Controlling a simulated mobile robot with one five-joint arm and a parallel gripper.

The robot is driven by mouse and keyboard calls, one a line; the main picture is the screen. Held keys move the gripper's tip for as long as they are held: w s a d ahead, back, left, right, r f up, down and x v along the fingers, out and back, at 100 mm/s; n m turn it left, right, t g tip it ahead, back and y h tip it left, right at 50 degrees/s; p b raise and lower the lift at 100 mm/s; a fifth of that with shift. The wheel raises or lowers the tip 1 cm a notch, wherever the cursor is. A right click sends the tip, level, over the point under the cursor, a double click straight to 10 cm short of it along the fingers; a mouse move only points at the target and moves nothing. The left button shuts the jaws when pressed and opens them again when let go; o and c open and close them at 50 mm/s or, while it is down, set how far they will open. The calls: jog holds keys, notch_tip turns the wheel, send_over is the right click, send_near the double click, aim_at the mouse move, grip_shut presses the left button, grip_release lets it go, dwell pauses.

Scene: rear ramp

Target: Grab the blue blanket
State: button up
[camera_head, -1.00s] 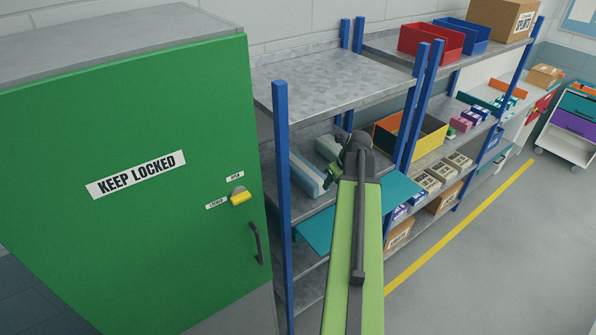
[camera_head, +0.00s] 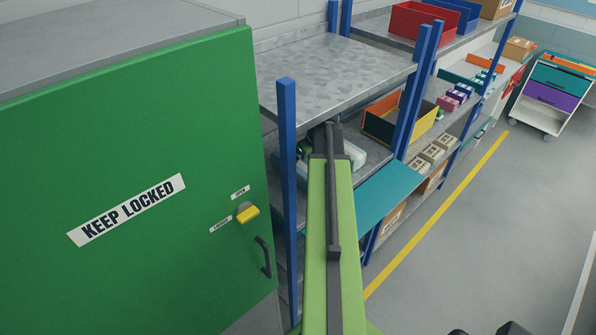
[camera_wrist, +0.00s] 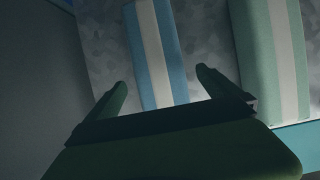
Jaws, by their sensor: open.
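The blue blanket (camera_wrist: 157,50) shows in the wrist view as a folded light-blue bundle with a white stripe down its middle. It lies on a grey metal shelf. My gripper (camera_wrist: 162,82) is open, its two dark fingers on either side of the near part of the blanket. I see no grip on it, and whether the fingers touch it I cannot tell. A pale green blanket (camera_wrist: 271,55) with a white stripe lies to the right. In the head view my arm hides most of the blue blanket.
The upper shelf (camera_head: 335,75) is above my arm, and blue posts (camera_head: 287,150) flank the opening. A green cabinet (camera_head: 130,170) stands close at left. A teal panel (camera_head: 378,200) juts out at right.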

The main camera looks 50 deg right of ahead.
aim_at(300, 164)
jog(key=shift+b+x, duration=0.45)
jog(key=shift+x, duration=0.45)
jog(key=shift+w+f, duration=0.2)
jog(key=shift+w, duration=0.15)
jog(key=b+x, duration=0.4)
jog(key=shift+f+b, duration=0.4)
jog(key=shift+f, duration=0.05)
jog(key=shift+w, duration=0.1)
jog(key=shift+r, duration=0.15)
jog(key=shift+c, duration=0.3)
jog(key=c, duration=1.9)
jog(key=shift+r+p, duration=0.15)
jog(key=shift+p, duration=0.2)
